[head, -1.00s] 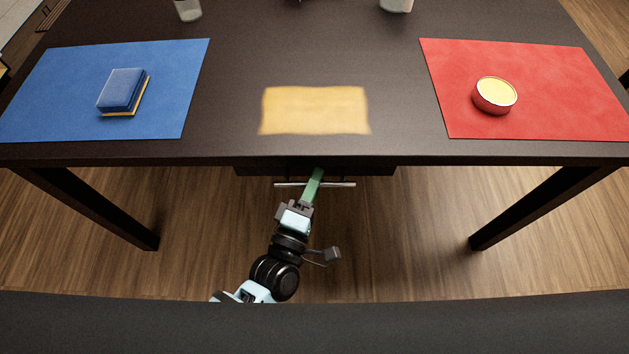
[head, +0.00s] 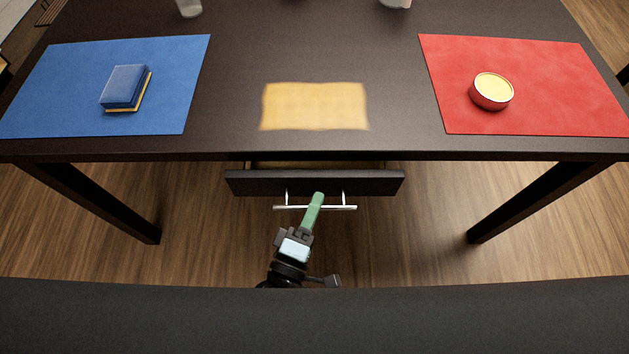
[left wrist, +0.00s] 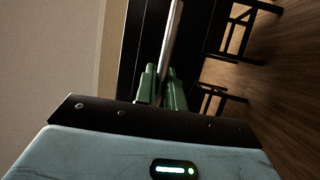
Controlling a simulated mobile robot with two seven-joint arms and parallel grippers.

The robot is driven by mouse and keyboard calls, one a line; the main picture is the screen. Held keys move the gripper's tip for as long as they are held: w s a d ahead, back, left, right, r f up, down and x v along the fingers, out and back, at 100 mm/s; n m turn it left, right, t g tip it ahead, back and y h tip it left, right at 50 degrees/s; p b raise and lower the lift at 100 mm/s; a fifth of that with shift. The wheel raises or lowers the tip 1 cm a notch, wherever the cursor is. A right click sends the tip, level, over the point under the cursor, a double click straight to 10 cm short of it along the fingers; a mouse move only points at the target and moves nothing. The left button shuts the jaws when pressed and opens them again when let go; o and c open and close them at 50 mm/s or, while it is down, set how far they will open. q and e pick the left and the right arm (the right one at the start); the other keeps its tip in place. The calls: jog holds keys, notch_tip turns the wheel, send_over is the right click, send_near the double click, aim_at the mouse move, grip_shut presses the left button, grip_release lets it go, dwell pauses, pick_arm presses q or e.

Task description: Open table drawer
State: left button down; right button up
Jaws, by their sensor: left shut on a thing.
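The table drawer (head: 245,184) under the dark table is partly open, with its front out past the table edge and a strip of its light inside showing. Its silver bar handle (head: 340,207) runs across the front. My left gripper (head: 316,202), with green fingers, is shut on the handle near its middle. In the left wrist view the handle (left wrist: 172,40) passes between the green fingers of the left gripper (left wrist: 161,88). My right gripper is not in view.
On the dark tabletop (head: 400,130) lie a blue mat (head: 50,75) with a blue book-like block (head: 124,86), a yellow cloth-like patch (head: 315,106), and a red mat (head: 550,90) with a round tin (head: 491,91). Table legs (head: 100,205) stand at both sides.

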pick_arm(q)
jog(key=s, duration=1.7)
jog(key=shift+p, duration=0.45)
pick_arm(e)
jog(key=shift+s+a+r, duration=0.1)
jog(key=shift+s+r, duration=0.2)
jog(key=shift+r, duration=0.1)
pick_arm(q)
jog(key=shift+s, duration=0.1)
jog(key=c, duration=1.5)
grip_release()
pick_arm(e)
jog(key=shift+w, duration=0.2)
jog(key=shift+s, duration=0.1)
